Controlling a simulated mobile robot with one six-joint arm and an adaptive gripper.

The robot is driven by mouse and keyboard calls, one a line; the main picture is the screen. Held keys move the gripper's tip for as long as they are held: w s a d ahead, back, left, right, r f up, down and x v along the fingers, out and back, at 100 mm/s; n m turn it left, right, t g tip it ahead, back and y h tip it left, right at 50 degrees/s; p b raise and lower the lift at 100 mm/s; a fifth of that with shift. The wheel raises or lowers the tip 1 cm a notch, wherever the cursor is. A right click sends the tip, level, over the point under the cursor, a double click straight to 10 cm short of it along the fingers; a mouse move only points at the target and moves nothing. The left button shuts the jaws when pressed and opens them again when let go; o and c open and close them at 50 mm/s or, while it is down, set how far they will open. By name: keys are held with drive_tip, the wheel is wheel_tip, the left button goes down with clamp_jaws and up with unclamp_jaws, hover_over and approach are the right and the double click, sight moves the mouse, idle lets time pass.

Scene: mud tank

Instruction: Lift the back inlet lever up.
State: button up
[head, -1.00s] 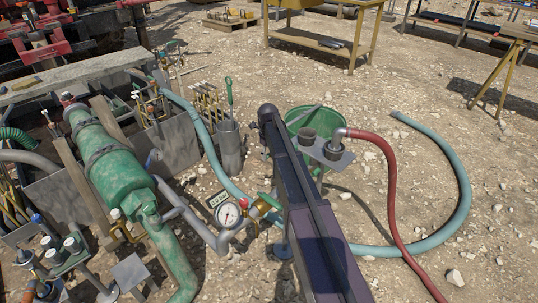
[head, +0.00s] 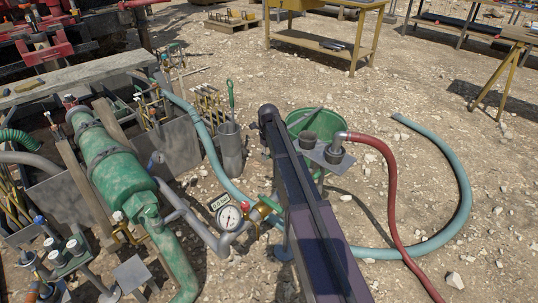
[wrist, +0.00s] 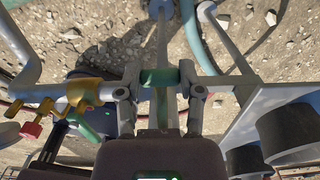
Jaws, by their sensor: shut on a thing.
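In the wrist view a short green lever grip (wrist: 160,78) lies crosswise between the two fingers of my gripper (wrist: 160,92). The fingers are closed in on it from both sides. In the head view my dark arm link hides my gripper and most of the lever. A bit of green lever (head: 268,203) shows at the link's left edge, beside a brass valve (head: 257,215). That brass fitting is also at the left in the wrist view (wrist: 84,94). I cannot tell the lever's exact angle.
A pressure gauge (head: 229,215) and grey pipe stand just left. A green bucket (head: 303,119), a plate with dark cups (head: 325,154) and a red hose (head: 390,190) are right of my arm. A large green cylinder (head: 112,165) stands left.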

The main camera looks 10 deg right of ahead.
drive_tip(key=shift+w+d+r, duration=0.1)
drive_tip(key=shift+d+r, duration=0.1)
drive_tip(key=shift+r, duration=0.15)
drive_tip(key=shift+r+p, duration=0.6)
drive_tip(key=shift+p, duration=0.3)
drive_tip(key=shift+r+p, duration=0.35)
drive_tip(key=shift+r, duration=0.05)
drive_tip(key=shift+r+p, duration=0.95)
drive_tip(key=shift+p, duration=0.05)
drive_tip(key=shift+s+d+r+p, duration=0.2)
drive_tip(key=shift+s+r+p, duration=0.1)
drive_tip(key=shift+r+p, duration=0.35)
